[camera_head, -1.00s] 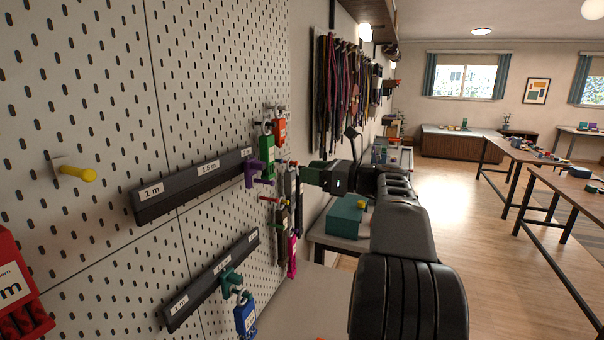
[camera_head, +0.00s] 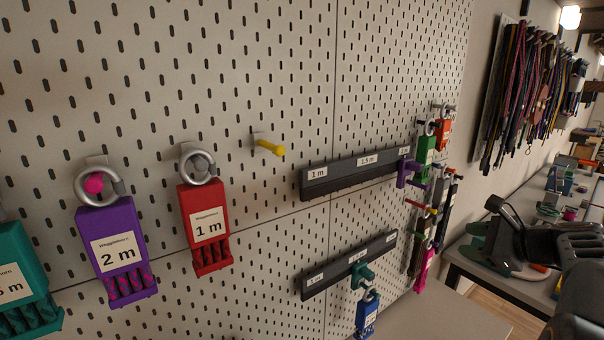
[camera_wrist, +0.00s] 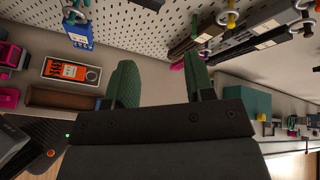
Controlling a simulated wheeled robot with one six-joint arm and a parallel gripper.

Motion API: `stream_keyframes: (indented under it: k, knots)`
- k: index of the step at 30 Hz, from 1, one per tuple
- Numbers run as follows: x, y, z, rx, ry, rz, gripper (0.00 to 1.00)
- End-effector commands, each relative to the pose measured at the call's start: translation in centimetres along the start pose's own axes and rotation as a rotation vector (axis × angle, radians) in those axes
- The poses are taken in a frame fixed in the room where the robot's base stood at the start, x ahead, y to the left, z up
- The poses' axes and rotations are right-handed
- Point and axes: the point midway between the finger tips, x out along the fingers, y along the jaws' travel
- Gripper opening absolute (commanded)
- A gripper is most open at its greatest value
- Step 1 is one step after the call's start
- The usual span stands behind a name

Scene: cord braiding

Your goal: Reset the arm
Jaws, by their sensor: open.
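My gripper (camera_wrist: 160,88) shows in the wrist view with its two green fingers spread apart and nothing between them. In the head view, part of my arm and gripper (camera_head: 490,245) is at the right edge, apart from the pegboard, and the fingertips are hard to make out there. The pegboard (camera_head: 290,60) fills most of the head view.
A purple 2 m tag (camera_head: 115,250) and a red 1 m tag (camera_head: 208,225) hang on rings at the left. A yellow peg (camera_head: 270,147) is bare. Dark labelled rails (camera_head: 355,172) stick out mid-board. An orange-faced item (camera_wrist: 70,72) lies on the bench in the wrist view.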

Motion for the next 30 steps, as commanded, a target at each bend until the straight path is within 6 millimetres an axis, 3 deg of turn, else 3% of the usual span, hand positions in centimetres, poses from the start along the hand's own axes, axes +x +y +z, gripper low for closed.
stream_keyframes:
  k: [1,6,9,12,18,23,30]
  knots:
    - [1.3,3.4,-0.2,-0.169,0.085,0.102,0.49]
    - [3.3,15.0,-0.6,-0.876,0.254,0.53,0.49]
    - [3.2,20.6,-0.2,-1.297,0.255,0.762,0.49]
    - [2.8,24.6,0.6,-1.632,0.227,0.916,0.49]
    - [2.8,28.6,3.3,-1.903,0.162,0.956,0.49]
    - [3.1,29.3,5.2,-1.974,0.129,0.92,0.49]
    - [3.2,29.4,5.4,-1.983,0.118,0.919,0.49]
